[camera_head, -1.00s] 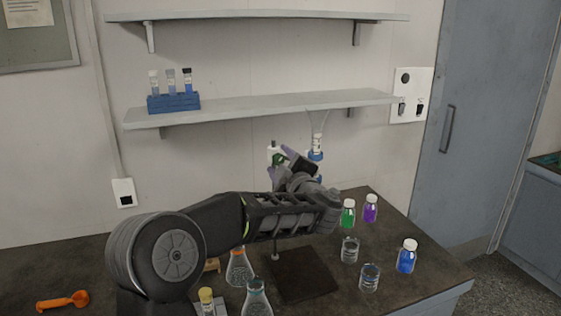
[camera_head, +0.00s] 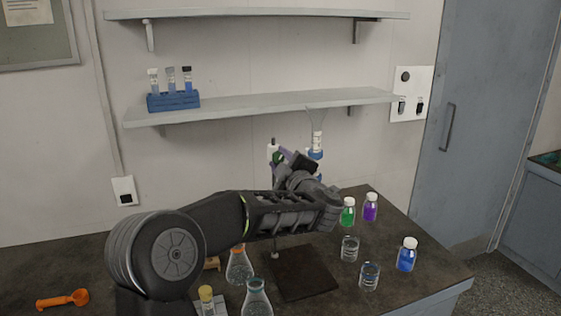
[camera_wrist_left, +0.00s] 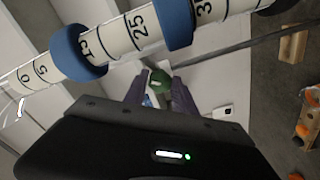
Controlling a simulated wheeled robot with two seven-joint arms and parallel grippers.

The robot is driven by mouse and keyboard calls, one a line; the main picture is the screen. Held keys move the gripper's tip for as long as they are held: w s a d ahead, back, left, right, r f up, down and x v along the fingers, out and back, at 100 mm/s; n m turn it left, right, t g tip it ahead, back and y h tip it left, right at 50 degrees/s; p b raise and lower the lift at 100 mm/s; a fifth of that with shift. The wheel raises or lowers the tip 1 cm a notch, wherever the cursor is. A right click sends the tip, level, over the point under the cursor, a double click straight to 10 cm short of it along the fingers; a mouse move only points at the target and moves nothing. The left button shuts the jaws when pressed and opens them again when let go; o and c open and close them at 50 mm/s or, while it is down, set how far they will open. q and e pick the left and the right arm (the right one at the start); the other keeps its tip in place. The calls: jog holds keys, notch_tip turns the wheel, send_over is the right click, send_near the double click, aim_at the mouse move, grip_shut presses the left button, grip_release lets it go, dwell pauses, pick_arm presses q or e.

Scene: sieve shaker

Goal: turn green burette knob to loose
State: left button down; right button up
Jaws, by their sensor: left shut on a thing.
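The green burette knob (camera_head: 277,158) shows as a small spot at the tips of my left gripper (camera_head: 284,156). In the left wrist view the green knob (camera_wrist_left: 159,82) sits between the two purple-grey fingers of my left gripper (camera_wrist_left: 158,88), which is shut on it. The burette (camera_wrist_left: 140,30), a white tube with black marks and blue rings, runs slanting across the top of that view. My right gripper is not in view.
Flasks (camera_head: 238,268) and (camera_head: 257,298) stand in front of my left arm. Beakers (camera_head: 349,249) and green, purple and blue bottles (camera_head: 406,256) stand to the right. A dark square base (camera_head: 302,275) lies below the arm. A shelf (camera_head: 260,106) holds a test tube rack (camera_head: 173,101).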

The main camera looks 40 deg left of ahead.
pick_arm(q)
jog(key=shift+f+n+b, duration=0.2)
jog(key=shift+n+b, duration=0.3)
jog(key=shift+b, duration=0.45)
jog(key=n+b, duration=0.4)
jog(key=b, duration=0.1)
jog(key=shift+b, duration=0.35)
jog(key=shift+r+n+b, duration=0.15)
jog(key=shift+n+b, duration=0.65)
jog(key=c, duration=1)
grip_release()
jog(key=shift+c, duration=0.2)
jog(key=shift+d, duration=0.1)
